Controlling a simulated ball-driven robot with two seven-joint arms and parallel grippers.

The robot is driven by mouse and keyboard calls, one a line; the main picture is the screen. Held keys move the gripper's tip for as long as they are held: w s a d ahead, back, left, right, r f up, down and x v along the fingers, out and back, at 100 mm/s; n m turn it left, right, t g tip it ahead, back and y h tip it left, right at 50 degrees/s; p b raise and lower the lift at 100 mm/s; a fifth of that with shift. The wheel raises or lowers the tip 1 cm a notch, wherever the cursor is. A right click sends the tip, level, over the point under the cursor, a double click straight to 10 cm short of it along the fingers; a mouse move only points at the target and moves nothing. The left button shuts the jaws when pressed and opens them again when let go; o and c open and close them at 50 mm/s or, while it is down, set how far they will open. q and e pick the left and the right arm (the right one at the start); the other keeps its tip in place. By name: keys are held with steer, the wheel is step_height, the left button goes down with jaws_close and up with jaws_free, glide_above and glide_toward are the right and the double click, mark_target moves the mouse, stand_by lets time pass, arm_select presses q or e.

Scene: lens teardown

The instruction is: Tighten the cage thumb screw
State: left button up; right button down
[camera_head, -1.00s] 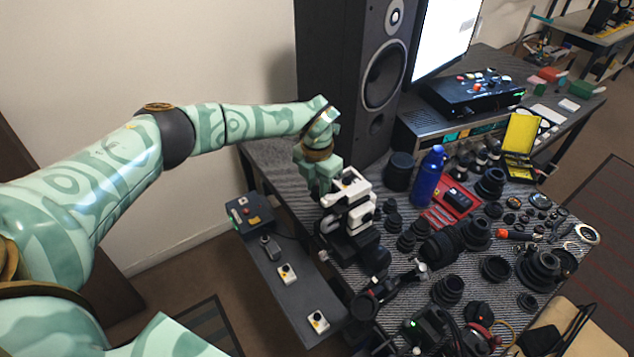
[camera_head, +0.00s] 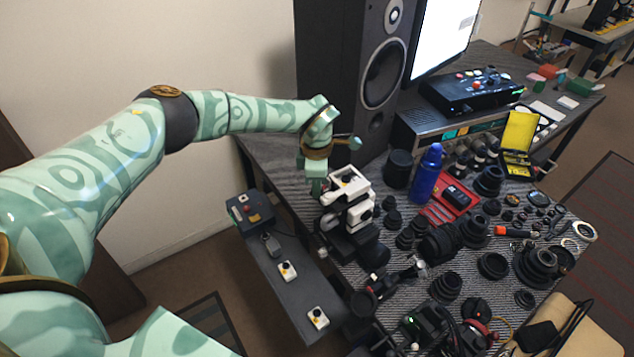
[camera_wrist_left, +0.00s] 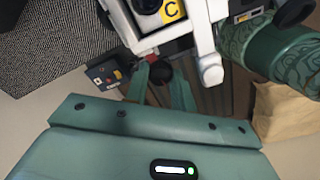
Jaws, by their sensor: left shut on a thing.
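The white cage (camera_head: 352,188) stands on the near left part of the table, with a dark body under it. In the left wrist view its white frame (camera_wrist_left: 203,35) fills the top, with a yellow "C" label. My left gripper (camera_head: 317,188) points down at the cage's left side. In the head view the gripper hides this knob. My right gripper is not in view.
A control box (camera_head: 250,211) and a narrow dark shelf (camera_head: 303,293) with switches lie left of the table. A tall speaker (camera_head: 340,75) stands behind the gripper. A blue bottle (camera_head: 426,175) and several dark lens parts crowd the table to the right.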

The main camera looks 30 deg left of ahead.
arm_select(q)
steer(key=shift+m, duration=0.8)
steer(key=o, duration=1)
step_height(320, 180, up, 16)
steer(key=shift+r+p, duration=0.2)
steer(key=shift+p, duration=0.25)
